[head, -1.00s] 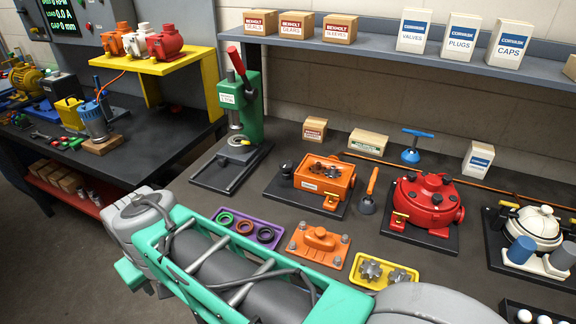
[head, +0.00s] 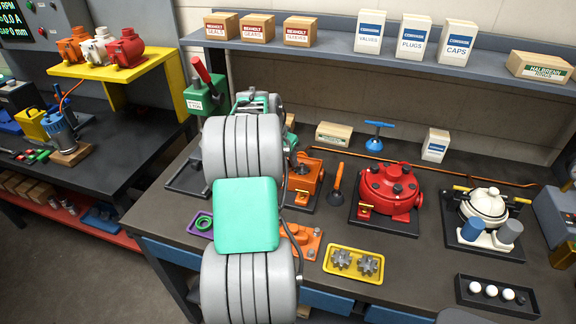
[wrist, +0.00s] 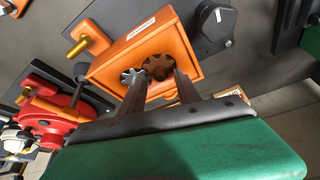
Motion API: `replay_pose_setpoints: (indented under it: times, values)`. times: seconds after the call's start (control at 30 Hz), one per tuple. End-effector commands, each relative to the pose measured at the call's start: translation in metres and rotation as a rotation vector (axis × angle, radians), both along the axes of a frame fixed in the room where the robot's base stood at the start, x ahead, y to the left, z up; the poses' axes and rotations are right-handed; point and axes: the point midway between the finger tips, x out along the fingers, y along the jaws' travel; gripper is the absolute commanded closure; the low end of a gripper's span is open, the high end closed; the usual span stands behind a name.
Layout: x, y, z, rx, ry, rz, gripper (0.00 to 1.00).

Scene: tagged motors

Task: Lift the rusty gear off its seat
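The orange housing (wrist: 190,50) fills the middle of the wrist view, with its open recess facing me. In the recess sit a pale steel gear (wrist: 132,76) and, beside it, a darker, brownish gear (wrist: 158,67), the rusty one. My gripper (wrist: 160,78) reaches toward the recess with its two fingers apart and nothing between them. The fingertips appear close to the gears; whether they touch cannot be told. In the head view, my arm covers much of the orange housing (head: 309,187) and hides the gripper and both gears.
A yellow tray (head: 356,271) with two grey gears lies at the bench front. The red pump (head: 388,190) stands right of the housing, with an orange-handled tool (head: 338,183) between. The green press (head: 205,95) is behind my arm to the left. A shelf (head: 350,38) runs above.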

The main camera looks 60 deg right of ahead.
Motion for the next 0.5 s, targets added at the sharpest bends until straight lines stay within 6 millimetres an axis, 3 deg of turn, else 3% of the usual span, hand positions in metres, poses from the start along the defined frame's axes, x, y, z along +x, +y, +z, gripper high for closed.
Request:
replay_pose_setpoints:
  times: [0.3,0.5]
  values:
    - [0.0000,-0.0040,-0.0101,-0.001,-0.001,0.002,0.62]
    - [0.0002,-0.0038,-0.0100,-0.001,-0.001,0.003,0.78]
